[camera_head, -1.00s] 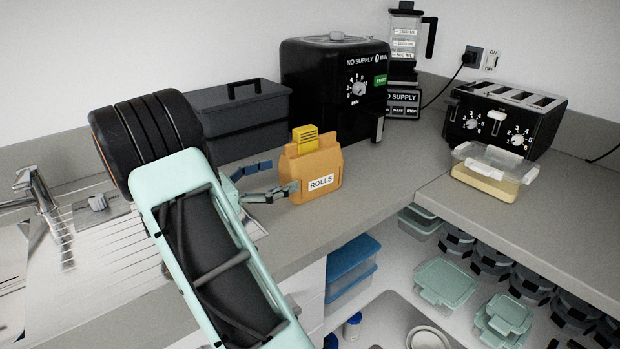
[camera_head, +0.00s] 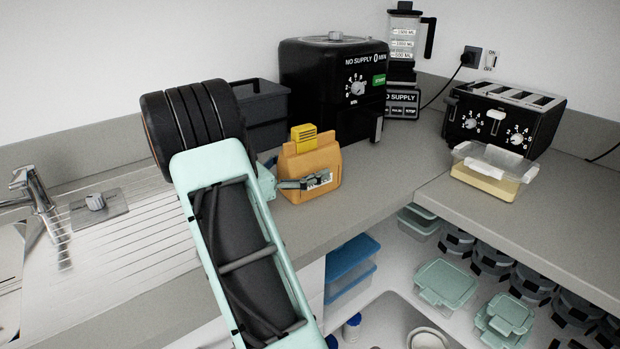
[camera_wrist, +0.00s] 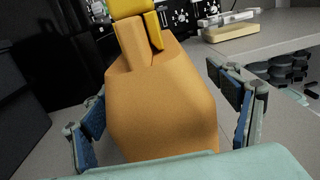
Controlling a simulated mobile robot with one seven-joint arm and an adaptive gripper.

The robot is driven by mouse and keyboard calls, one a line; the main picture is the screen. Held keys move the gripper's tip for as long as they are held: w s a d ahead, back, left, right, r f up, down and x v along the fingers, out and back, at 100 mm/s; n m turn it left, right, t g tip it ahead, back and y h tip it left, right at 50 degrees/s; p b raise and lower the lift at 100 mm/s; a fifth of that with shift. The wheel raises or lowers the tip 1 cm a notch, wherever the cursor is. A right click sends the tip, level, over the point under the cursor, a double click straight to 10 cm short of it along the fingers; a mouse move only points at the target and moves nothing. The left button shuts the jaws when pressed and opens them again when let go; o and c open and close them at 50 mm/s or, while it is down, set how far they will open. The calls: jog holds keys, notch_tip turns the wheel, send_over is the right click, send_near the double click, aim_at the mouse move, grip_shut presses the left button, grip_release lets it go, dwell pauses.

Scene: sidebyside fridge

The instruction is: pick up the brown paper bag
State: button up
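The brown paper bag (camera_head: 312,164) stands upright on the counter near its front edge, with a yellow clip (camera_head: 304,136) at its top and a label on its front. My gripper (camera_head: 300,182) is at the bag, one finger across the label; my arm hides part of the bag's left side. In the wrist view the bag (camera_wrist: 160,105) fills the middle, between the two blue-padded fingers of my gripper (camera_wrist: 165,125). The fingers are spread, with a visible gap at the right finger. The left finger is close to the bag's side; contact is unclear.
A black air fryer (camera_head: 333,85) stands behind the bag, and a dark grey box (camera_head: 262,115) is behind my arm. A toaster (camera_head: 502,118) and a clear container (camera_head: 488,170) are on the right counter. A sink drainer (camera_head: 110,235) lies left. Counter right of the bag is clear.

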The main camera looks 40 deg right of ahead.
jog(key=c, duration=2)
jog(key=shift+c, duration=0.5)
jog(key=shift+r, duration=0.2)
